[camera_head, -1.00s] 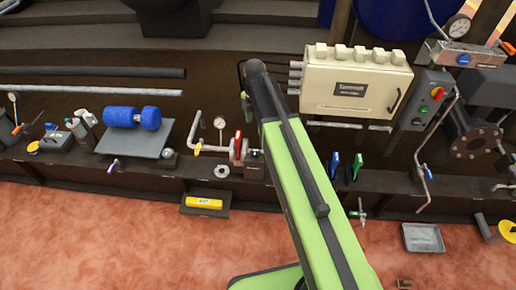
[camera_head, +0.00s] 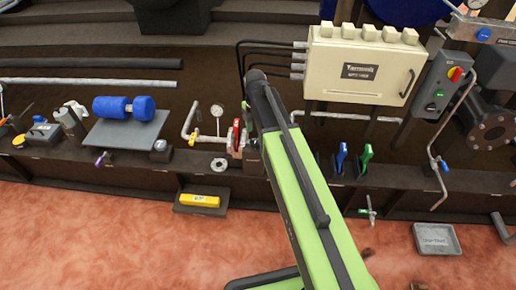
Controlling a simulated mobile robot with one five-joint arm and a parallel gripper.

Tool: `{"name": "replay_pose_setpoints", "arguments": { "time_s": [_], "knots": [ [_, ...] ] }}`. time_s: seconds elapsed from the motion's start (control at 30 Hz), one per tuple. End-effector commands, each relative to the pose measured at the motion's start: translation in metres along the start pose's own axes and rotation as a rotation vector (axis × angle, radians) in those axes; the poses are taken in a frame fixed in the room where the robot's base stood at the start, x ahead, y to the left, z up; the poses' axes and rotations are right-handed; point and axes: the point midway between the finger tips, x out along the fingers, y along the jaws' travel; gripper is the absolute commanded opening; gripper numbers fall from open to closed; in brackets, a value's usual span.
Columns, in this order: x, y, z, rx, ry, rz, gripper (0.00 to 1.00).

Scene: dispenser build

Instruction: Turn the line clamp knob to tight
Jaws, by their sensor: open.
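I see no part labelled as the line clamp knob, so I cannot tell which one it is. A red handle (camera_head: 236,134) stands on a pipe fitting just left of my arm. A small purple knob (camera_head: 101,158) is on the front ledge at left, and a blue knob (camera_head: 444,166) is on a bent pipe at right. My green arm reaches up the middle to a dark joint. My gripper's fingers are not visible; the arm hides the area behind it.
A cream control box (camera_head: 360,65) stands behind the arm. A yellow block (camera_head: 199,201) lies in a low dark tray. A grey tray (camera_head: 437,238) lies on the reddish floor, which is mostly clear.

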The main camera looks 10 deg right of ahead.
Motion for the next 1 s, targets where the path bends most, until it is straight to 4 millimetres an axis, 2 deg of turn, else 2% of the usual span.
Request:
{"name": "replay_pose_setpoints", "arguments": {
  "time_s": [0.03,0.2,0.53,1.0],
  "knots": [
    [0.021,0.0,0.0,0.0,0.0,0.0,0.64],
    [0.042,0.0,0.0,0.001,0.0,0.0,0.64],
    [0.041,0.0,0.001,0.001,0.0,0.0,0.63],
    [0.042,-0.002,0.001,0.002,0.0,-0.004,0.02]
  ]
}}
